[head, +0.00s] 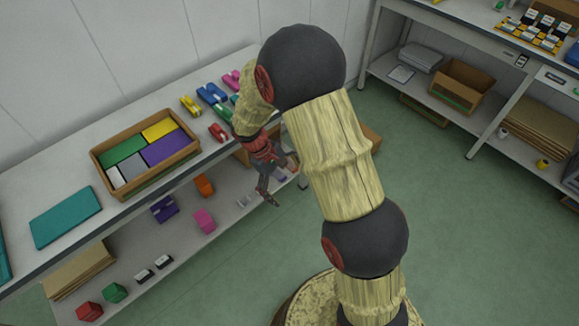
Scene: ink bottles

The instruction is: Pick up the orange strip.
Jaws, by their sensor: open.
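The only clearly orange thing I make out is a small orange piece (204,186) on the lower shelf of the left bench, in the head view. It looks short and blocky, and I cannot tell whether it is the strip. My gripper (281,184) is open and appears empty, by the bench's front edge, to the right of the orange piece and apart from it. My own arm hides part of the bench's right end.
On the bench top (30,200) stand a wooden tray (150,178) of coloured blocks, a teal slab (66,217) and several small coloured pieces. A pink piece (204,220) and a purple piece (164,208) lie near the orange one. Green floor (250,260) is clear in front.

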